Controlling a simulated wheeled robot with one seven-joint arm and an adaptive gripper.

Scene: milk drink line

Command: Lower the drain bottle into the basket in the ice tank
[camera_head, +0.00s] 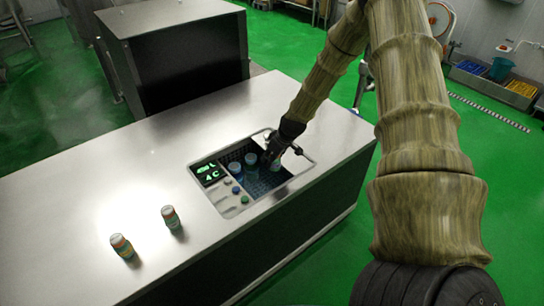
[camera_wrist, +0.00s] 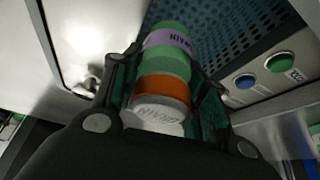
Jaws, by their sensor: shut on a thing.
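My gripper (camera_head: 275,158) reaches down into the ice tank (camera_head: 266,194), which is set into the steel counter. In the wrist view my gripper (camera_wrist: 165,85) is shut on the drain bottle (camera_wrist: 160,92), which has green, purple and orange bands and a white cap with raised lettering. The blue perforated basket (camera_wrist: 222,38) lies beyond and beside the bottle. Two other bottles (camera_head: 236,169) (camera_head: 251,160) stand in the basket in the head view. My gripper mostly hides the held bottle there, and I cannot tell whether its base touches the basket floor.
A panel with a green display (camera_head: 209,173) and buttons borders the tank on the left. Two bottles (camera_head: 121,246) (camera_head: 171,217) stand on the counter at front left. The counter (camera_head: 110,190) is otherwise clear. A steel cabinet (camera_head: 178,62) stands behind.

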